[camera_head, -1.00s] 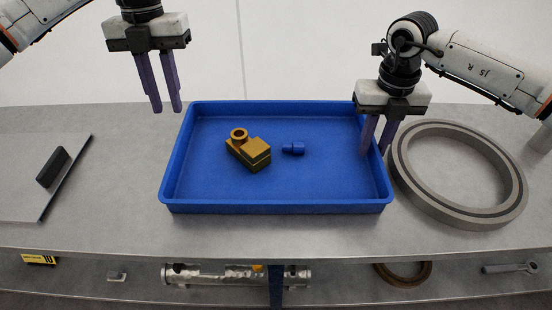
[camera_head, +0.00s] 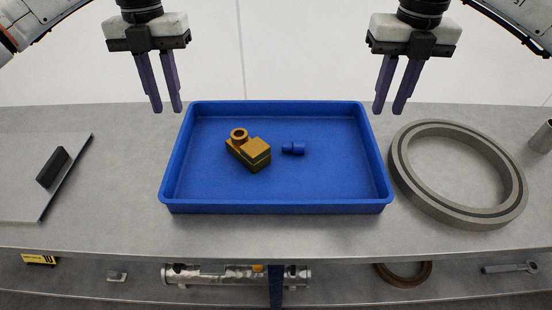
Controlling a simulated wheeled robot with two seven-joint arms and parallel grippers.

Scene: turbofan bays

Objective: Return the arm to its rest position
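My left gripper (camera_head: 167,110) hangs at the upper left, fingers pointing down, above the table's back edge. Its two purple fingers are a little apart with nothing between them. My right gripper (camera_head: 388,110) hangs at the upper right at about the same height, also fingers down. Its fingers are a little apart and empty. Both grippers are clear of the blue tray (camera_head: 275,207) and touch nothing.
The tray holds a brass-coloured part (camera_head: 255,152) and a small blue piece (camera_head: 294,149). A grey ring (camera_head: 458,212) lies right of the tray. A dark block (camera_head: 52,167) sits on a plate at left. A lower shelf holds a metal tube (camera_head: 225,274) and other parts.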

